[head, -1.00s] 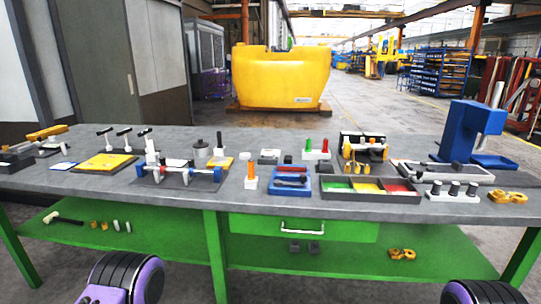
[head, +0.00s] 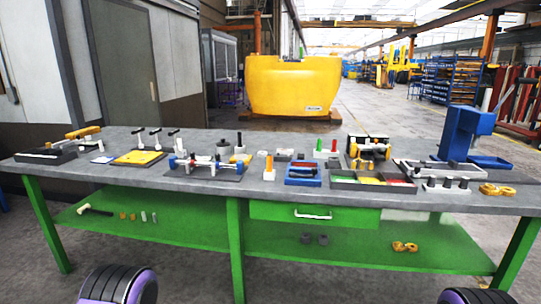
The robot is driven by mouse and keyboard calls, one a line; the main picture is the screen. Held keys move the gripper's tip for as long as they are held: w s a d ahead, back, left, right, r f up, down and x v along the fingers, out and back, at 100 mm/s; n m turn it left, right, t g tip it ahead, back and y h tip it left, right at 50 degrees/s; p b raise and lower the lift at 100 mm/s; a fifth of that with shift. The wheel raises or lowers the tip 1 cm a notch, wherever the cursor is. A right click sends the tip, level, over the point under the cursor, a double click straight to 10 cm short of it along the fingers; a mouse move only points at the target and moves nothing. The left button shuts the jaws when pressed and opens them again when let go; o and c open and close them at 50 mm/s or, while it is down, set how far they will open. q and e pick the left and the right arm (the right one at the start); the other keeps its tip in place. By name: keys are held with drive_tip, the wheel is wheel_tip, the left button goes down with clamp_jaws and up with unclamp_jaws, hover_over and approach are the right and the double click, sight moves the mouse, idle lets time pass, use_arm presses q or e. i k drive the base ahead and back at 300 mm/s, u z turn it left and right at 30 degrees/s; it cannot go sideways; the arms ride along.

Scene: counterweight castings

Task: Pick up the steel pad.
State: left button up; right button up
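I cannot single out the steel pad for certain at this size. Small grey blocks (head: 283,155) lie near the middle of the workbench top (head: 120,182), behind a blue tray (head: 303,181). Two small dark blocks (head: 307,238) sit on the green lower shelf (head: 370,250). Neither of my grippers is in view. Only dark ribbed, purple-edged parts, probably of my arms, show at the bottom left and bottom right.
The bench top holds a clamp fixture (head: 205,170), a sectioned tray (head: 372,184), a blue press (head: 464,135) and yellow shackles (head: 497,190). A green drawer (head: 275,211) hangs under the front edge. A yellow tank (head: 290,88) stands behind; the bench's front left strip is clear.

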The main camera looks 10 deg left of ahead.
sight(282, 151)
drive_tip(key=u, duration=1.75)
drive_tip(key=i, duration=1.6)
drive_tip(key=z, duration=1.2)
